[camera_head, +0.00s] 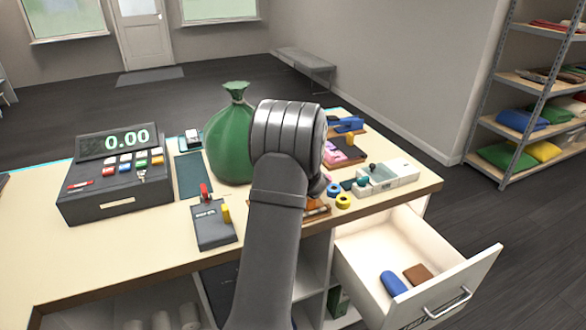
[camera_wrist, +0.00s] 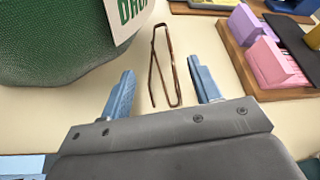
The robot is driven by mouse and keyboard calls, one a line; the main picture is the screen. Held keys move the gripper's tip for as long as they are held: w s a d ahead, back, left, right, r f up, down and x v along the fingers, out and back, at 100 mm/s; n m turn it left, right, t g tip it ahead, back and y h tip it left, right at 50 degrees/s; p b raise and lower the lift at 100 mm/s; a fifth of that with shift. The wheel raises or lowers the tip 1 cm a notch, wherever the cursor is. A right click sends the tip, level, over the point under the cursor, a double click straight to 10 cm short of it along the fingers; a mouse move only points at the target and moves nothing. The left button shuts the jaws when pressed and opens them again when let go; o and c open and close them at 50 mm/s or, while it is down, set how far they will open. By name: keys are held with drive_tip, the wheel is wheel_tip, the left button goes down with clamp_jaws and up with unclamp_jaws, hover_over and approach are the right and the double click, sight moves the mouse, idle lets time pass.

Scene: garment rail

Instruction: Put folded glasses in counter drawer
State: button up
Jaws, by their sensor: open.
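The folded glasses (camera_wrist: 176,77), thin and brown-framed, lie on the pale counter in the wrist view. My gripper (camera_wrist: 161,66) is open and empty, with one blue finger to the left of the glasses and one to the right. The glasses extend beyond the fingertips and no contact shows. In the head view my arm hides the glasses and the gripper. The counter drawer (camera_head: 462,287) is pulled open at the right front, with a blue item (camera_head: 393,283) and a brown item (camera_head: 418,273) inside.
A green sack (camera_head: 229,140) stands close left of the glasses; it also shows in the wrist view (camera_wrist: 50,45). A wooden tray with pink and purple blocks (camera_wrist: 272,62) lies to the right. A cash register (camera_head: 117,175) and a card terminal (camera_head: 212,225) stand farther left.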

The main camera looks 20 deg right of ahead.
drive_tip(key=v, duration=0.5)
drive_tip(key=shift+r, duration=0.1)
drive_tip(key=shift+s+a+r, duration=0.1)
drive_tip(key=shift+s+a, duration=0.05)
drive_tip(key=shift+s, duration=0.25)
drive_tip(key=shift+c, duration=1.1)
drive_tip(key=shift+w, duration=0.1)
drive_tip(key=shift+w+a, duration=0.15)
drive_tip(key=shift+w, duration=0.7)
drive_tip(key=shift+d+f+x, duration=0.15)
drive_tip(key=shift+x, duration=1.65)
drive_tip(key=shift+d+f+x, duration=0.15)
drive_tip(key=shift+x, duration=1.65)
drive_tip(key=shift+s, duration=0.15)
drive_tip(key=c, duration=0.8)
drive_tip(key=shift+r, duration=0.1)
